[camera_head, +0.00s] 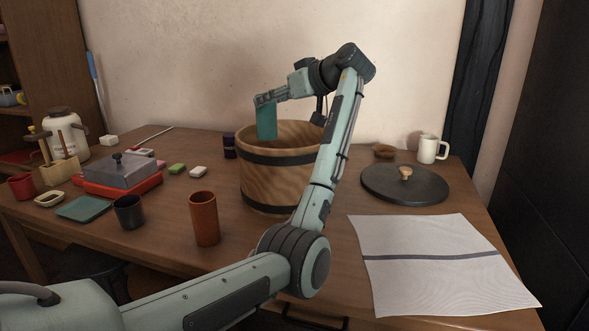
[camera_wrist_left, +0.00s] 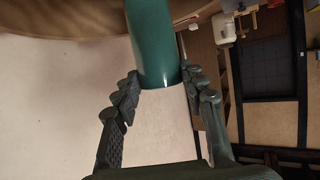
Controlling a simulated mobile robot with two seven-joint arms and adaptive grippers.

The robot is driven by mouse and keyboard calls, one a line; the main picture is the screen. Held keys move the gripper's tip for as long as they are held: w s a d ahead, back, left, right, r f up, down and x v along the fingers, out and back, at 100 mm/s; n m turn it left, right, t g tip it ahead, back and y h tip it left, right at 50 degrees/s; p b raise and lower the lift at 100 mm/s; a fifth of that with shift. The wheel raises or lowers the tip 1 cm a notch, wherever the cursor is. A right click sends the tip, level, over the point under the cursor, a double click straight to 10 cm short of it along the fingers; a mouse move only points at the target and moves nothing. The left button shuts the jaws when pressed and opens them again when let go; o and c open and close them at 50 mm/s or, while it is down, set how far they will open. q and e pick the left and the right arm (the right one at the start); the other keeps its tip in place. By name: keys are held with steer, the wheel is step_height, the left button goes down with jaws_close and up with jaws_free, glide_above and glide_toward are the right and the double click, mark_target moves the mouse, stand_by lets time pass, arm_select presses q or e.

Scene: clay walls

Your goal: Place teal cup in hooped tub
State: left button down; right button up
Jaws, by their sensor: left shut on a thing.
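The teal cup (camera_head: 266,122) is held by my left gripper (camera_head: 266,101) above the hooped tub. In the left wrist view the teal cup (camera_wrist_left: 153,42) sits between the two fingers of my left gripper (camera_wrist_left: 162,82). The hooped tub (camera_head: 268,185) is a wooden tub with dark bands, standing on the table. The cup's lower end appears near the tub's left rim; the head view does not clearly show how far inside it is. Part of the tub's right side is hidden behind my left arm. My right gripper is not in view.
A dark lid with a wooden knob (camera_head: 404,186) and a white striped cloth (camera_head: 430,270) lie right of the tub. An orange-brown cup (camera_head: 204,218), a dark cup (camera_head: 129,211) and a grey-lidded red box (camera_head: 120,172) stand left. A white mug (camera_head: 429,149) is at the back right.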

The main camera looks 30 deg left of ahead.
arm_select(q)
glide_above(274, 138)
step_height(274, 138, down, 5)
steer(key=shift+s+a+r, duration=0.1)
steer(key=shift+r, duration=0.05)
steer(key=shift+f, duration=2.45)
steer(key=shift+f, duration=0.1)
steer(key=c, duration=0.9)
jaws_free()
steer(key=v, duration=1.2)
